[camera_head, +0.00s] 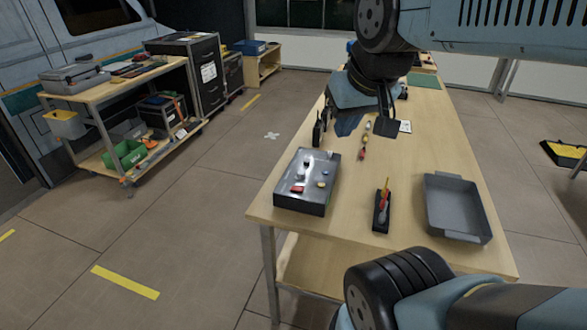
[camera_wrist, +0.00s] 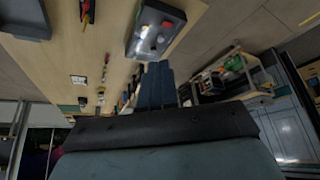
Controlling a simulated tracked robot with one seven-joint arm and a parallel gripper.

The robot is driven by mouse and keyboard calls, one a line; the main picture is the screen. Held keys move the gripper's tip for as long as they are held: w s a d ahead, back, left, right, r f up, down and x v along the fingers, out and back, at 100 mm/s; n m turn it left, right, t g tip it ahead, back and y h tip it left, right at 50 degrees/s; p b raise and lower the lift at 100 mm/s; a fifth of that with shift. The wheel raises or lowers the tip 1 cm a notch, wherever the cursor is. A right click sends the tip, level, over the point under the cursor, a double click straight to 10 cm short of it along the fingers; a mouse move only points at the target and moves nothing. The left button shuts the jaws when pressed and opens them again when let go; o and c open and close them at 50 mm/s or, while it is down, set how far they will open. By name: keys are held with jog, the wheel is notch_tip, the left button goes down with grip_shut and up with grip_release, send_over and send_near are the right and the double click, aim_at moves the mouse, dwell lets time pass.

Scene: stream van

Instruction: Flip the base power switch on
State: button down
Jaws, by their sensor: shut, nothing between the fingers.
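A grey control box (camera_head: 292,205) stands at the near left corner of the wooden table, with several small controls on its top face. A red control (camera_head: 298,189) sits near its front left, with a yellow one, a blue one and others nearby. I cannot tell which is the base power switch or how it is set. The box (camera_wrist: 138,47) also shows at the top of the wrist view. My gripper (camera_head: 347,127) is above the table, behind and to the right of the box, apart from it. Its blue fingers (camera_wrist: 157,72) are together and empty in the wrist view.
On the table (camera_head: 340,220), a dark holder (camera_head: 381,215) with red and yellow tools and an empty grey tray (camera_head: 458,233) stand right of the box. Small items and a white card (camera_head: 405,127) lie farther back. A loaded cart (camera_head: 72,93) stands at left. Floor between is clear.

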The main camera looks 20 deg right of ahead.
jog(key=shift+a, duration=0.15)
jog(key=shift+w, duration=0.1)
jog(key=n+g+h, duration=0.1)
jog(key=n+g, duration=0.5)
jog(key=n, duration=2.3)
send_over(302, 189)
jog(key=w+a, duration=0.1)
jog(key=a, duration=0.1)
notch_tip(302, 189, down, 14)
jog(key=shift+w+d+r, duration=0.15)
jog(key=f, duration=0.4)
jog(key=d+f, duration=0.1)
jog(key=f, duration=0.3)
jog(key=s+f, duration=0.1)
jog(key=f, duration=0.4)
jog(key=shift+d, duration=0.15)
jog(key=shift+d+f, duration=0.1)
jog(key=shift+f, duration=0.35)
